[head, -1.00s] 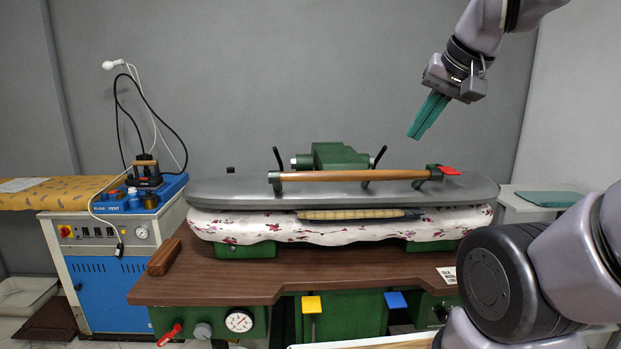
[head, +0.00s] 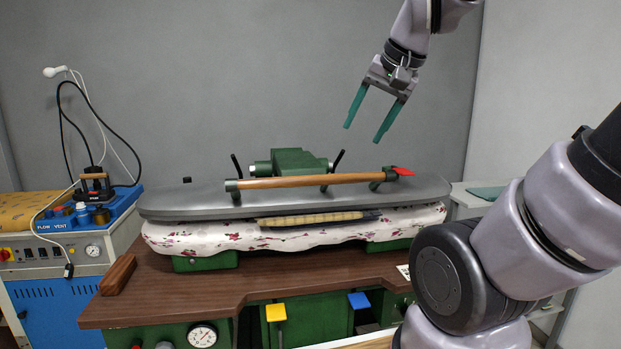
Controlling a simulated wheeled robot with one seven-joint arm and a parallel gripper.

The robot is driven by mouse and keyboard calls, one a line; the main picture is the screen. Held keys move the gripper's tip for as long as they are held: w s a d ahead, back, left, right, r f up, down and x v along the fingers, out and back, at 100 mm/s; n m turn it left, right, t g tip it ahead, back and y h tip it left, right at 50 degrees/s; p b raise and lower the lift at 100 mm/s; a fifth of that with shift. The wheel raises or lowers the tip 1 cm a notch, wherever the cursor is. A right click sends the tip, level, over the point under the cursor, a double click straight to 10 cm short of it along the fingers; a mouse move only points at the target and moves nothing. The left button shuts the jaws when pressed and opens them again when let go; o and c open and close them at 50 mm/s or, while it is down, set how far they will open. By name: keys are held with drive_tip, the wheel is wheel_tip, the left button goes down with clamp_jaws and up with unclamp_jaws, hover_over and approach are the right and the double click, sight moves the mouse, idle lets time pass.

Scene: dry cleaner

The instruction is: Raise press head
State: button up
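The press head (head: 300,204) is a long grey plate lying lowered over the padded floral board (head: 190,239). A wooden handle bar (head: 290,181) runs along its front on green brackets, with a red lever (head: 403,171) at its right end. A striped, tan folded item (head: 310,218) sticks out between head and board. My gripper (head: 362,131) is in the air above the head's right half, apart from the handle. Its two teal fingers are spread, with nothing between them.
A brown wooden table (head: 200,284) carries the press, with a yellow pedal (head: 276,312) and a blue pedal (head: 359,300) below its front. A blue steam unit with an iron (head: 95,186) stands left. My own arm link fills the right front.

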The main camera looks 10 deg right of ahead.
drive_tip(key=w+f+m+g, duration=0.1)
drive_tip(key=w+m+g, duration=0.2)
drive_tip(key=w+m, duration=0.7)
drive_tip(key=m+g+h, duration=0.2)
drive_tip(key=m, duration=0.1)
approach(325, 176)
drive_tip(key=shift+t, duration=0.3)
drive_tip(key=f, duration=0.3)
drive_tip(key=w+f, duration=0.1)
drive_tip(key=f, duration=0.5)
drive_tip(key=shift+w+a+f, duration=0.1)
drive_tip(key=shift+w+f, duration=0.05)
drive_tip(key=shift+w, duration=0.05)
clamp_jaws()
